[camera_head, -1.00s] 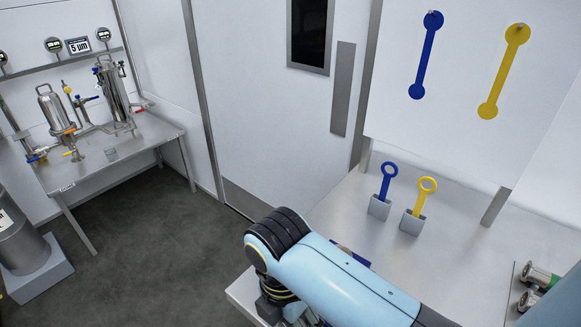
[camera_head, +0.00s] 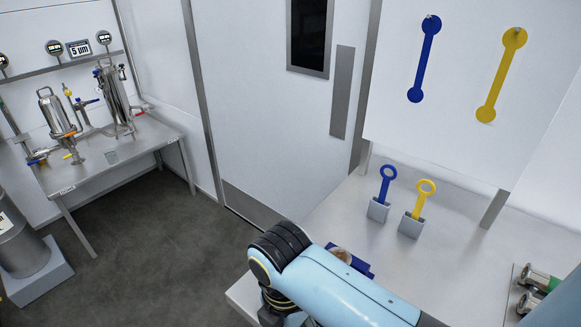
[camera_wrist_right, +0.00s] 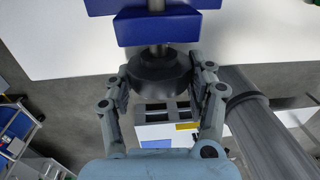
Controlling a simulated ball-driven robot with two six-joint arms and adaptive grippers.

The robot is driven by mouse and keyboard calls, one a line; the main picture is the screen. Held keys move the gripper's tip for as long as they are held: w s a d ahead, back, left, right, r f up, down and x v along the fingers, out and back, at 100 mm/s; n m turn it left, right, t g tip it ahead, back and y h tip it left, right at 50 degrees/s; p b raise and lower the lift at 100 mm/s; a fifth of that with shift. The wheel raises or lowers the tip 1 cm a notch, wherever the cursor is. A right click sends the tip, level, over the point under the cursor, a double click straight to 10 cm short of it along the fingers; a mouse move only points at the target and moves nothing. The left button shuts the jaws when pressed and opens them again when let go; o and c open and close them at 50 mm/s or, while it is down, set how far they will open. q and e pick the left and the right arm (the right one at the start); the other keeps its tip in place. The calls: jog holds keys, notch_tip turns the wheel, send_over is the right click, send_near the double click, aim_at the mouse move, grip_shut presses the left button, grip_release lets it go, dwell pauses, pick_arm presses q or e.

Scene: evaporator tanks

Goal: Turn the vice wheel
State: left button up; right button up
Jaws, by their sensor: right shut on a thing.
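The dark round vice wheel (camera_wrist_right: 158,78) sits on a metal screw in front of the blue vice (camera_wrist_right: 165,28) in the right wrist view. My right gripper (camera_wrist_right: 160,88) is shut on the wheel, with a finger on each side of its rim. In the head view, part of the blue vice (camera_head: 362,266) shows at the front of the table beyond my right arm, with a brownish round piece (camera_head: 342,254) on it. My right arm hides the wheel and the gripper there. My left gripper is in neither view.
On the steel table (camera_head: 330,212), a blue tool (camera_head: 386,185) and a yellow tool (camera_head: 422,200) stand in grey holders. Metal fittings (camera_head: 538,280) lie at the right edge. The table between holders and vice is clear.

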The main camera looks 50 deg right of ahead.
jog(key=t, duration=0.2)
jog(key=shift+s+t, duration=0.3)
jog(key=shift+w+t, duration=0.1)
jog(key=shift+t, duration=0.7)
jog(key=o, duration=1.2)
jog(key=v, duration=1.2)
jog(key=shift+d, duration=0.15)
